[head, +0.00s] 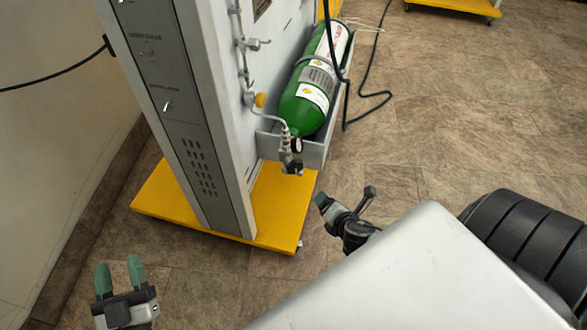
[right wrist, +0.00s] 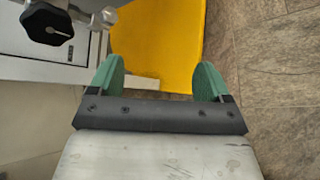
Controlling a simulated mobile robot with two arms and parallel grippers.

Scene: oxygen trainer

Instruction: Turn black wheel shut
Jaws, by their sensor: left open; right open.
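The black wheel (head: 292,167) sits on the valve at the lower end of the green oxygen cylinder (head: 303,108), which is strapped on a grey tray. In the right wrist view the black wheel (right wrist: 47,25) is a lobed knob at the upper left, apart from my fingers. My right gripper (head: 345,198) is open and empty, to the lower right of the wheel; it also shows in the right wrist view (right wrist: 160,76) with its green fingers spread. My left gripper (head: 119,268) is open and empty at the lower left, far from the wheel.
The grey trainer cabinet (head: 185,135) stands on a yellow base (head: 275,205) under the valve. A small gauge (head: 296,145) and metal pipes adjoin the wheel. A black hose (head: 374,95) lies to the right of the cylinder. The tiled floor at right is mostly clear.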

